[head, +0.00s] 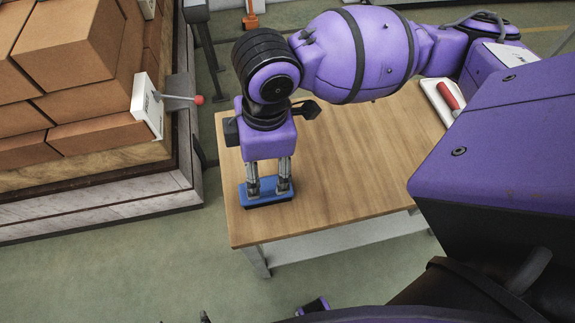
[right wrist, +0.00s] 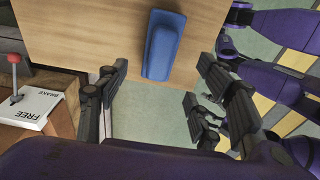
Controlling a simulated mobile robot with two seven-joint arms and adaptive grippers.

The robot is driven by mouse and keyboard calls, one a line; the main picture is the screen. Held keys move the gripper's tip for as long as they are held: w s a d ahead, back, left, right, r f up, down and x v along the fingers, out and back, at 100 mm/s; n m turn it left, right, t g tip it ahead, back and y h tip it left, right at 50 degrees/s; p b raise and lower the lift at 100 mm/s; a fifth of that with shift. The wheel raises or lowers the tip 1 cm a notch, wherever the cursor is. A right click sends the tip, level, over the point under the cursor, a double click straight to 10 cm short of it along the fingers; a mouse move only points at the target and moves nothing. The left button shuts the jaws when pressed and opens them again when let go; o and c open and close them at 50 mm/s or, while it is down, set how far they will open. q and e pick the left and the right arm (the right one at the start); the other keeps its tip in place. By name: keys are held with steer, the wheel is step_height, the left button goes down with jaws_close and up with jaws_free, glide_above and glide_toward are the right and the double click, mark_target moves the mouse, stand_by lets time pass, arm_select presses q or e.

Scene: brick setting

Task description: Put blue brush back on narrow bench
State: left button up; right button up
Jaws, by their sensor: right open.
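The blue brush (head: 267,201) lies on the wooden top of the narrow bench (head: 345,175), near its left front corner. It also shows in the right wrist view as a blue block (right wrist: 160,52) on the bench top (right wrist: 85,30), close to the edge. My right gripper (head: 269,188) points down directly over the brush, with its fingertips at the brush's upper side. In the right wrist view its fingers (right wrist: 165,82) are spread apart, with the brush showing between and beyond them. Whether the fingertips touch the brush is unclear. My left gripper is not clearly visible.
A white tray or plate (head: 432,88) with a red-handled tool (head: 447,95) lies at the bench's right end, partly hidden by my arm. Stacked orange bricks (head: 75,45) stand left of the bench. A red-knobbed lever (head: 197,99) sticks out towards it. The bench's middle is clear.

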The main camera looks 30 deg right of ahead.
mark_target(267, 183)
step_height(267, 183, up, 3)
steer(key=shift+d, duration=0.1)
steer(key=shift+r, duration=0.45)
steer(key=shift+s+f, duration=0.1)
